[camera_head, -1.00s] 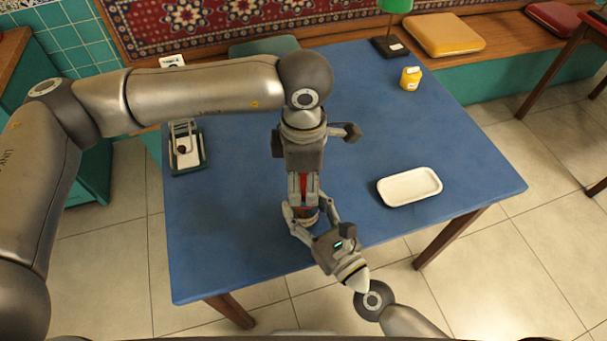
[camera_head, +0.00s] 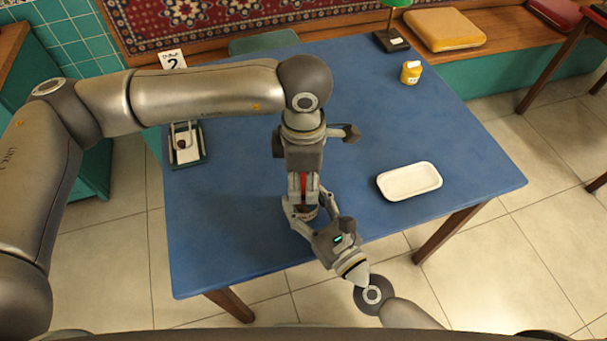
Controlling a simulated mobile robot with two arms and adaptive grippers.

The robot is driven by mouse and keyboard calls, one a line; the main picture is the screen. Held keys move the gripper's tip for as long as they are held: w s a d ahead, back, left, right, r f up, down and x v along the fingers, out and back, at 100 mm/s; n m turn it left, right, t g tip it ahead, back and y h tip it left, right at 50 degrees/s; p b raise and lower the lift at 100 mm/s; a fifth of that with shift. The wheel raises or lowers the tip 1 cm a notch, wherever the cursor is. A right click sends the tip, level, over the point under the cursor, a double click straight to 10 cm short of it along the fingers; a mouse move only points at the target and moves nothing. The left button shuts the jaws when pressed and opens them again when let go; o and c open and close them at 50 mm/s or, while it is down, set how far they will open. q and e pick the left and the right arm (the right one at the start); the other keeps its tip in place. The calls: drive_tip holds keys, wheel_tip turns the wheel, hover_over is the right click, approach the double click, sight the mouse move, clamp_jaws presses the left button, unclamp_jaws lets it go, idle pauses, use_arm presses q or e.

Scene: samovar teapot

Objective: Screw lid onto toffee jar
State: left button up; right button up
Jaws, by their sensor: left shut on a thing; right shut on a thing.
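My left gripper (camera_head: 303,196) reaches down over the front middle of the table. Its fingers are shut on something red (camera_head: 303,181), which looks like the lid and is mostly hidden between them. My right gripper (camera_head: 305,213) comes from the lower right, just below the left one. Its fingers close around a small round thing (camera_head: 308,213), apparently the toffee jar, mostly hidden by the grippers. The two grippers are very near each other, one above the other. I cannot tell whether the lid touches the jar.
A white tray (camera_head: 409,182) lies at the right on the blue table (camera_head: 225,230). A yellow pot (camera_head: 411,72) and a green lamp (camera_head: 392,38) stand at the back right. A dark-based holder (camera_head: 187,146) and number card (camera_head: 173,60) are at the left.

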use_arm(q)
drive_tip(key=shift+f, duration=0.3)
drive_tip(key=m, duration=1.4)
drive_tip(key=shift+w+m, duration=0.1)
drive_tip(key=shift+m, duration=0.2)
drive_tip(key=m, duration=0.9)
drive_tip(key=shift+d, duration=0.1)
drive_tip(key=m, duration=0.3)
drive_tip(key=shift+m, duration=0.3)
drive_tip(key=m, duration=0.6)
drive_tip(key=shift+f+m, duration=0.1)
drive_tip(key=shift+m, duration=0.2)
